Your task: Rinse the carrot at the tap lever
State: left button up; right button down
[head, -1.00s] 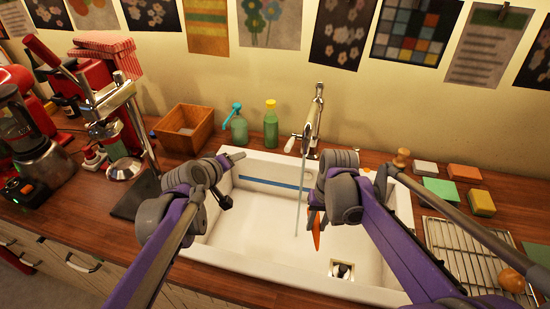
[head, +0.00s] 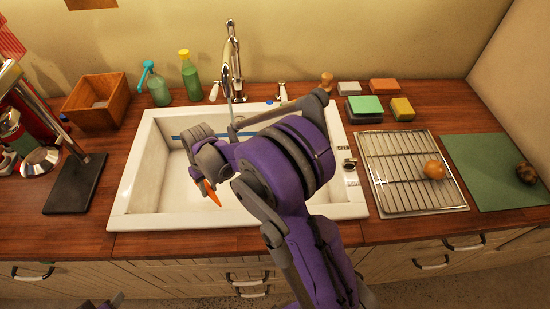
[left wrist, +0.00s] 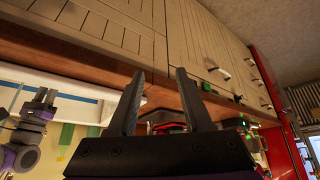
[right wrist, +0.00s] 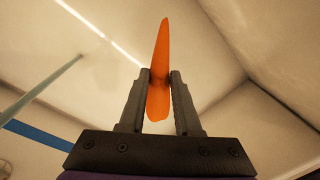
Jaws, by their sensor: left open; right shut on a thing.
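The orange carrot (head: 212,192) is over the white sink basin, held in my right gripper (head: 202,174). In the right wrist view the carrot (right wrist: 160,60) sits upright between the two fingers of the right gripper (right wrist: 160,75). The tap (head: 232,58) stands at the back of the sink, with a white lever (head: 214,92) at its left. A thin water stream (right wrist: 42,90) runs left of the carrot in the right wrist view, apart from it. My left gripper (left wrist: 160,75) is open and empty, facing wooden cabinet fronts.
The sink rim (head: 130,190) surrounds the basin. Behind it stand a green bottle (head: 190,78) and a spray bottle (head: 157,88). A wire rack (head: 400,170) with a round orange-brown item and a green mat (head: 495,165) lie right. A wooden box (head: 95,100) stands left.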

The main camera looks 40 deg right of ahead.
aim_at(214, 94)
jog(key=z, duration=1.35)
jog(key=l, duration=0.1)
